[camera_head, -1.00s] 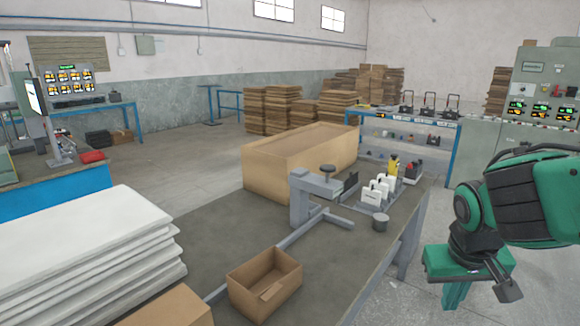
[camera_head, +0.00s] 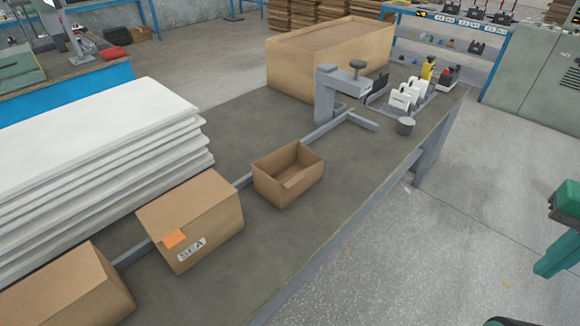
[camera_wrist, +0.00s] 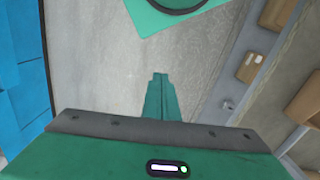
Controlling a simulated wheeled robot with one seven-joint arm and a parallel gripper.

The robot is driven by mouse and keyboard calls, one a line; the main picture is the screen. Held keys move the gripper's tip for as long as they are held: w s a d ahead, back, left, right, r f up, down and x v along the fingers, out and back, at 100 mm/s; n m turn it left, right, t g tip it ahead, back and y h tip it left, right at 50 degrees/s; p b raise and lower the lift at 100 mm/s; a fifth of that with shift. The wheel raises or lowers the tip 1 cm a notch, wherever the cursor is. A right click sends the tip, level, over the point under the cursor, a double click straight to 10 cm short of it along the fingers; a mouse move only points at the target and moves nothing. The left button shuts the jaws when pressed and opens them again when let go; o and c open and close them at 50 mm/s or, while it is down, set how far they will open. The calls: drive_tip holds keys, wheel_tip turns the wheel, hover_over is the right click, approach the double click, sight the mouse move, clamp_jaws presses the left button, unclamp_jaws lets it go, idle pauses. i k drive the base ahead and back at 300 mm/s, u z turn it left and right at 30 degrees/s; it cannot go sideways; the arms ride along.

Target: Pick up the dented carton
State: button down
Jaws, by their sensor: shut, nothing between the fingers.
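Several brown cartons stand on the grey bench. A closed carton (camera_head: 212,226) with an orange sticker and a printed label stands at the lower middle in the head view. Another closed carton (camera_head: 75,290) is at the lower left, cut by the frame. I cannot tell for sure which carton is dented. My green gripper (camera_wrist: 160,76) is shut and empty in the wrist view, above the floor. It shows partly at the right edge of the head view (camera_head: 550,265), well away from the cartons.
The floor right of the bench is clear.

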sight(281, 176)
drive_tip(key=u, duration=1.15)
drive_tip(key=k, duration=0.8)
drive_tip(key=z, duration=0.6)
drive_tip(key=i, duration=1)
drive_tip(key=u, duration=0.05)
